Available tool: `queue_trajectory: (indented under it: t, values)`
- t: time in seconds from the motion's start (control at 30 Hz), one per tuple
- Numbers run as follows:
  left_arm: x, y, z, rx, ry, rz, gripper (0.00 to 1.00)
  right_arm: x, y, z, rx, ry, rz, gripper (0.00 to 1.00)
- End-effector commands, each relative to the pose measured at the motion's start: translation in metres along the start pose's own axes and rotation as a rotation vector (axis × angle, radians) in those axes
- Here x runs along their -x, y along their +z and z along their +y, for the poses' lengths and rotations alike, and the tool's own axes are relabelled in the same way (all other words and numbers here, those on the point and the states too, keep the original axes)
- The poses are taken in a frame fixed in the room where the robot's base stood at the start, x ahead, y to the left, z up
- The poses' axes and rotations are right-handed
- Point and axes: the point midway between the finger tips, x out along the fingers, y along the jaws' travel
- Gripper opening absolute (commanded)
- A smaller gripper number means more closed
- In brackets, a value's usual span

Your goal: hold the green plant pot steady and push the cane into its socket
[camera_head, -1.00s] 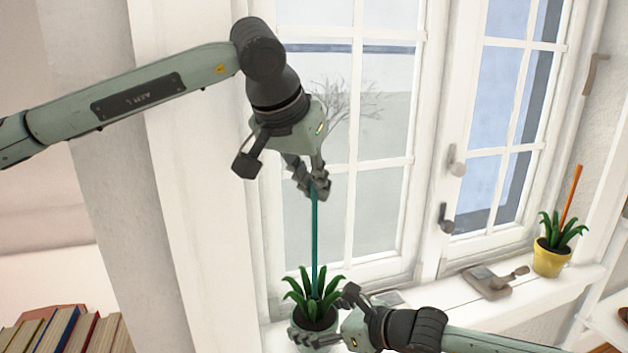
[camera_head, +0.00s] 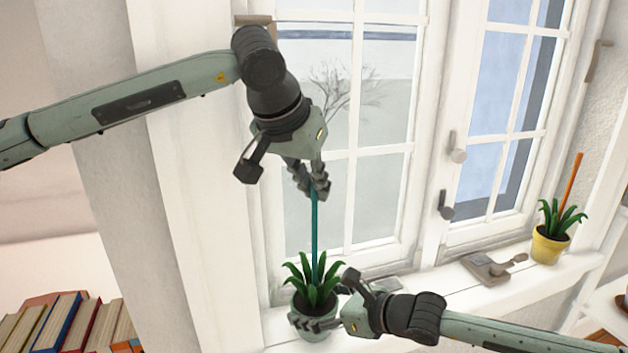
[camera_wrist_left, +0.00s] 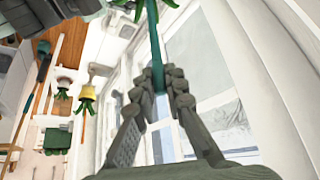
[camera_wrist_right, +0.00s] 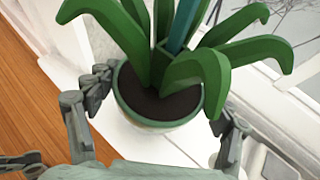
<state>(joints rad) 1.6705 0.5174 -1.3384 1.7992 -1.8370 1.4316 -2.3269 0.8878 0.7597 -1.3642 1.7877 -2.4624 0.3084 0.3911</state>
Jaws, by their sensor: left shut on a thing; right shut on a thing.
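The green plant pot (camera_head: 318,330) stands on the windowsill with a leafy plant in dark soil; it also fills the right wrist view (camera_wrist_right: 155,133). My right gripper (camera_head: 318,305) is shut around the pot from the right, a finger on each side. The teal cane (camera_head: 315,235) stands nearly upright, its lower end hidden among the leaves. My left gripper (camera_head: 318,190) is above the pot, shut on the cane's upper part; the left wrist view shows the cane (camera_wrist_left: 156,45) between its fingers. Whether the cane's tip is in the socket cannot be seen.
A yellow pot (camera_head: 548,248) with a plant and an orange cane stands on the sill at right. A flat grey-brown object (camera_head: 490,268) lies on the sill (camera_head: 455,290) between. Books (camera_head: 70,325) stand at lower left. The window (camera_head: 345,130) is close behind.

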Motion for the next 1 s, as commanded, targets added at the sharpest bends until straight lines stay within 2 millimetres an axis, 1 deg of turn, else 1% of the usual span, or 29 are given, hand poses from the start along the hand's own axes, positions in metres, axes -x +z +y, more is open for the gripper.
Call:
queue_trajectory:
  t: [0.87,0.9,1.0]
  values:
    - [-0.019,0.012,0.000,0.000,0.000,0.000,0.00,0.000,-0.001,0.001,-0.001,0.001,0.001,0.24]
    - [-0.018,0.012,0.000,0.000,0.000,0.001,0.16,0.000,-0.001,0.001,-0.001,0.001,0.001,0.24]
    - [-0.018,0.012,0.000,0.000,0.000,0.001,0.29,0.000,-0.001,0.001,-0.001,0.001,0.001,0.24]
